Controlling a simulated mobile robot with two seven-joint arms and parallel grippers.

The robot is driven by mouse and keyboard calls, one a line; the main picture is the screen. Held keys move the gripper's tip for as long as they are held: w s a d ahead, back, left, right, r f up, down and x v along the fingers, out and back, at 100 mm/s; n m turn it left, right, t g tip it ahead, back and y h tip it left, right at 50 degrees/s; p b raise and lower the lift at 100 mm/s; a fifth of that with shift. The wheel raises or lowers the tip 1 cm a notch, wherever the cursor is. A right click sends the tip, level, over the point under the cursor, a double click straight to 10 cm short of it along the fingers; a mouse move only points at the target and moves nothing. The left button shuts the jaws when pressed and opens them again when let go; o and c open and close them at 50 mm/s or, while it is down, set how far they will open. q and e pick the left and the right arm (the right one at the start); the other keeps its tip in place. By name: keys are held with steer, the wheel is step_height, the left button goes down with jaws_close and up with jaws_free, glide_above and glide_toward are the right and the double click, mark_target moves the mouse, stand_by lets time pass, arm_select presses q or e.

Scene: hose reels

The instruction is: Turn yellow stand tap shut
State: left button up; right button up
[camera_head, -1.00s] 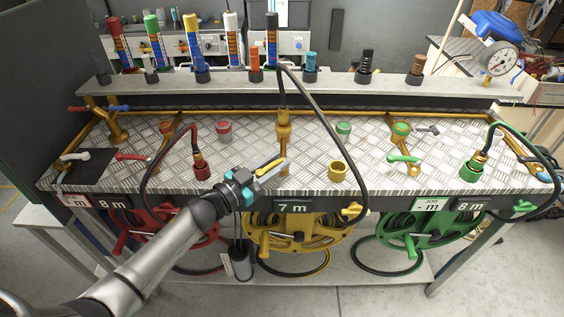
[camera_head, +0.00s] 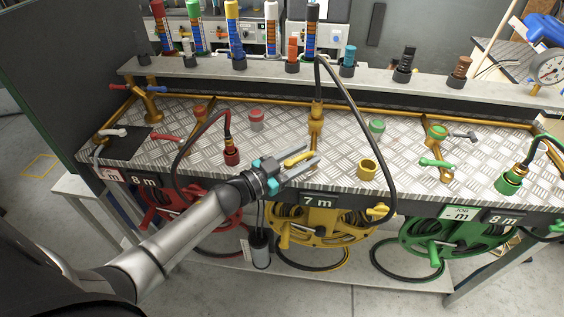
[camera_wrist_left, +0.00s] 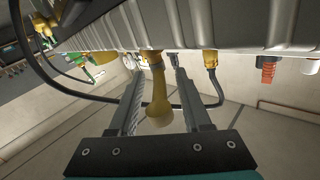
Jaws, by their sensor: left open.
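The yellow stand (camera_head: 316,122) is a brass-coloured upright pipe in the middle of the ribbed metal bench, with a black hose rising from its top. Its yellow tap lever (camera_head: 298,159) points toward the front left. My left gripper (camera_head: 312,154) is at the lever, coming from the front left. In the left wrist view the lever (camera_wrist_left: 158,98) lies between the two open fingers (camera_wrist_left: 158,75), with gaps visible on both sides. The lever's pivot is partly hidden by the bench edge there. My right gripper is not in view.
A black hose (camera_head: 372,125) arches to the right of the stand. A yellow socket (camera_head: 367,168) stands right of the gripper, a red coupling (camera_head: 231,156) with hose left. Yellow (camera_head: 318,222), red (camera_head: 185,205) and green (camera_head: 440,232) reels hang below the bench front.

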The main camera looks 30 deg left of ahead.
arm_select(q)
steer(key=p+v, duration=0.1)
steer(key=v, duration=1.4)
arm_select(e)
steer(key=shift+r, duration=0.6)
arm_select(q)
steer(key=shift+r, duration=0.1)
